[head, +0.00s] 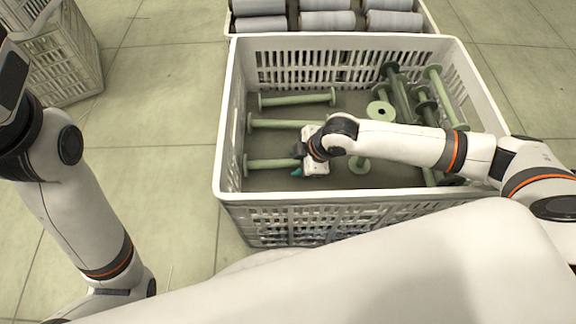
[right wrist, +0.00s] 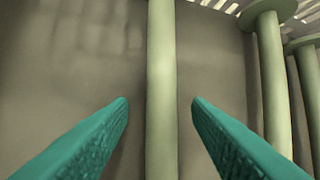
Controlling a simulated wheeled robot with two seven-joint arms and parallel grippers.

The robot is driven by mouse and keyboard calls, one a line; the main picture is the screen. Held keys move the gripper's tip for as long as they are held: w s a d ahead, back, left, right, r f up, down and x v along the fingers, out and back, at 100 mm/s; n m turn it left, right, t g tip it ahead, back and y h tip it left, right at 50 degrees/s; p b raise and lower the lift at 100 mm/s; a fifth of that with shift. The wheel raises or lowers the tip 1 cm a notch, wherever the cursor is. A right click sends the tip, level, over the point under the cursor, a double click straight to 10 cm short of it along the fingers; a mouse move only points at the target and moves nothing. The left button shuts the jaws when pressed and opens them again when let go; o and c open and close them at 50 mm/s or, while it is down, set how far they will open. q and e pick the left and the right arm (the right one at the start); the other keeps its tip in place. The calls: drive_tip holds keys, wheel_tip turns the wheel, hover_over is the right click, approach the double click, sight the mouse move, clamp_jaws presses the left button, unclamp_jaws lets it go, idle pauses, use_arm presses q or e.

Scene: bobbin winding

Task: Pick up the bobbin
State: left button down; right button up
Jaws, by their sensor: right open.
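Several pale green bobbins lie in a white slatted crate (head: 222,150). The bobbin nearest my right gripper (head: 299,163) is the front-left one (head: 268,163), lying crosswise with its flange toward the crate's left wall. My right gripper reaches down into the crate over this bobbin's right part, hiding its right end. In the right wrist view the teal fingers (right wrist: 160,103) are open, one on each side of the bobbin's shaft (right wrist: 161,60), with a gap on both sides. I cannot tell how far down the tips reach. My left arm is at the left; its gripper is not seen.
Two bobbins (head: 298,99) (head: 285,123) lie parallel behind. More bobbins lie jumbled at the crate's right side, and one flange faces up (head: 380,111). A second crate with grey wound spools (head: 328,21) stands behind. Another crate (head: 60,60) stands at the far left.

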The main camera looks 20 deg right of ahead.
clamp_jaws()
idle(0.3)
drive_tip(key=shift+r, duration=0.1)
